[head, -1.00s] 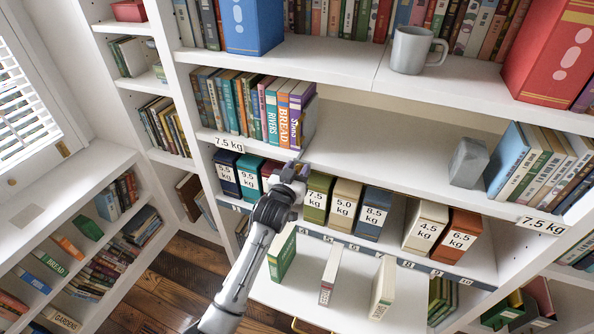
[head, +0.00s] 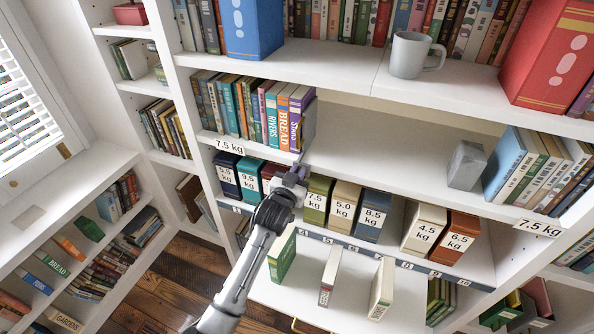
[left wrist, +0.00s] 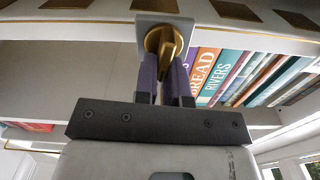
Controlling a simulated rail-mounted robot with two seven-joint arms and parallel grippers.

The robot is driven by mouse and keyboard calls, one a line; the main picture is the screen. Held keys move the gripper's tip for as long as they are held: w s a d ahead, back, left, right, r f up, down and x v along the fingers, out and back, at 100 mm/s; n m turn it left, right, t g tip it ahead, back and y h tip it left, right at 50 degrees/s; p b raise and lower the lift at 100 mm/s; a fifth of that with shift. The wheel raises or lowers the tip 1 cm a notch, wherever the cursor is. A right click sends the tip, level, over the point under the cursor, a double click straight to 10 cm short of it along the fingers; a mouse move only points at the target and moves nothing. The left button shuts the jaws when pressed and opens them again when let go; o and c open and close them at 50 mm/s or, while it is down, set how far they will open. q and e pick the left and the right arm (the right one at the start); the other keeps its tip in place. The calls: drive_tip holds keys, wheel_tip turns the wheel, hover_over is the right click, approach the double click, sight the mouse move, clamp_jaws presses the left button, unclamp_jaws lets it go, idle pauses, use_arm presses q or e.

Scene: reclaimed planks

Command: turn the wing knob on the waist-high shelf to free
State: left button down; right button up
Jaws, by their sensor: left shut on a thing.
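The brass wing knob (left wrist: 165,42) sits on a pale square plate at the shelf's front edge in the left wrist view. My left gripper (left wrist: 166,76) has its two purple-grey fingers on either side of the knob's wing and is shut on it. In the head view the left gripper (head: 293,175) is at the front edge of the waist-high shelf (head: 390,160), just below the books Bread and Rivers. There the gripper hides the knob. I cannot read any mark for the knob's setting. My right gripper is not in view.
Weight-labelled boxes (head: 373,217) stand below the shelf edge, close to the gripper on both sides. Upright books (head: 285,115) stand just above it. A grey block (head: 466,165) and more books (head: 530,165) stand to the right; the shelf between is bare.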

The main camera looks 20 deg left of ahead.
use_arm(q)
drive_tip(key=m+p, duration=0.1)
drive_tip(key=m, duration=0.3)
drive_tip(key=d+f+m+p, duration=0.1)
drive_tip(key=m+p, duration=0.1)
drive_tip(key=m, duration=0.2)
drive_tip(key=m+p, duration=0.1)
drive_tip(key=m, duration=0.3)
drive_tip(key=shift+d+f+p, duration=0.15)
drive_tip(key=shift+d+p, duration=0.1)
drive_tip(key=shift+p, duration=0.15)
drive_tip(key=shift+f+m, duration=0.15)
drive_tip(key=shift+m, duration=0.95)
drive_tip(key=shift+f+m, duration=0.15)
drive_tip(key=shift+m, duration=0.95)
drive_tip(key=c, duration=1.2)
unclamp_jaws()
drive_tip(key=shift+d, duration=0.1)
